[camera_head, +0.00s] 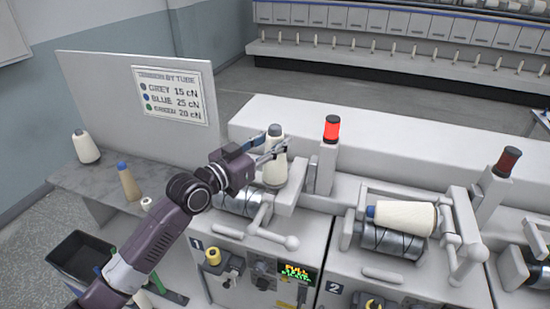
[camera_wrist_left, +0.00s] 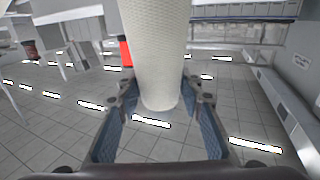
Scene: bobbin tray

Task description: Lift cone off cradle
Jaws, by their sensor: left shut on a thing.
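A cream yarn cone (camera_head: 275,170) with a grey tube tip stands upright in the head view, between the blue fingers of my left gripper (camera_head: 272,146). My left gripper is shut on it near its upper part. In the left wrist view the cone (camera_wrist_left: 157,50) fills the middle, between the two fingers (camera_wrist_left: 160,108). Its lower end is above and behind the drum (camera_head: 238,203) of position 1, close to the cradle arm (camera_head: 262,220). I cannot tell whether it touches anything there. My right gripper is not in view.
A lit red lamp (camera_head: 332,129) stands just right of the cone. A blue-tipped cone (camera_head: 404,216) lies over the drum of position 2. A sign panel (camera_head: 100,90) stands behind.

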